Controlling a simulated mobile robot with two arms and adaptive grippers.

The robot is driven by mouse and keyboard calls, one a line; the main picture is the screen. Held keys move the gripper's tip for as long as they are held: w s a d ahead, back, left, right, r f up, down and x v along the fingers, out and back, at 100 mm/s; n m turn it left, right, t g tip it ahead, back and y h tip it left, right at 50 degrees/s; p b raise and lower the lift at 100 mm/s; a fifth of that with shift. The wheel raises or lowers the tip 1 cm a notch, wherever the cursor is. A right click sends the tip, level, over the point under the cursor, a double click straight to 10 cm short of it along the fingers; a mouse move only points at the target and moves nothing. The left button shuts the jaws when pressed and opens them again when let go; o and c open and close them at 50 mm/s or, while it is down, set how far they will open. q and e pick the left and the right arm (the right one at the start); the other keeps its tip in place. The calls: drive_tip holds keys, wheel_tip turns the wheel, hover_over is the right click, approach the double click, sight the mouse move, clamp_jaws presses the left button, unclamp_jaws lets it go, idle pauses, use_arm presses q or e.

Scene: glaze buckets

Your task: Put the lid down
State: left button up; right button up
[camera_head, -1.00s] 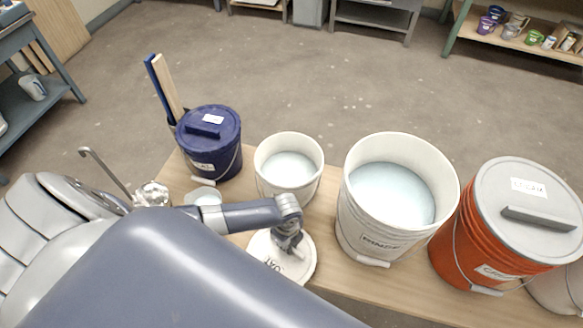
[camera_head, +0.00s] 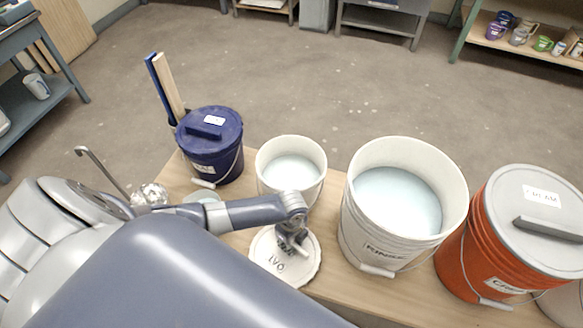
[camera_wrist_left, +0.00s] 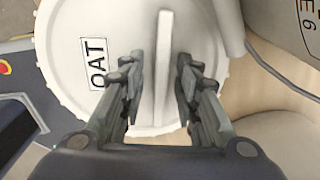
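The white lid (camera_head: 262,247), with a scalloped rim, a bar handle and a label reading OAT, looks to lie flat on the wooden table in front of the small white bucket (camera_head: 291,170). It also fills much of the left wrist view (camera_wrist_left: 85,25). My left gripper (camera_head: 290,243) is over the lid. In the left wrist view its two fingers (camera_wrist_left: 160,83) stand apart on either side of the lid's handle (camera_wrist_left: 165,50), with a gap on each side. My arm hides part of the lid in the head view. My right gripper is not in view.
Along the wooden table (camera_head: 345,287) stand a lidded blue bucket (camera_head: 217,160), a large white bucket (camera_head: 375,230) with pale liquid and an orange bucket (camera_head: 470,265) with a grey lid. The large white bucket stands close to the lid's right.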

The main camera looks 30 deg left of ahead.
use_arm(q)
drive_tip(key=shift+r, duration=0.35)
wheel_tip(320, 180, up, 12)
drive_tip(key=p, duration=0.2)
drive_tip(key=shift+f, duration=0.25)
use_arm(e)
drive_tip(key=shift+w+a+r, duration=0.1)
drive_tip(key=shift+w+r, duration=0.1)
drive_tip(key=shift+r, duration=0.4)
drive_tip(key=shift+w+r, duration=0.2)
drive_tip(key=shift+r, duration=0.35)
use_arm(q)
drive_tip(key=shift+s, duration=0.1)
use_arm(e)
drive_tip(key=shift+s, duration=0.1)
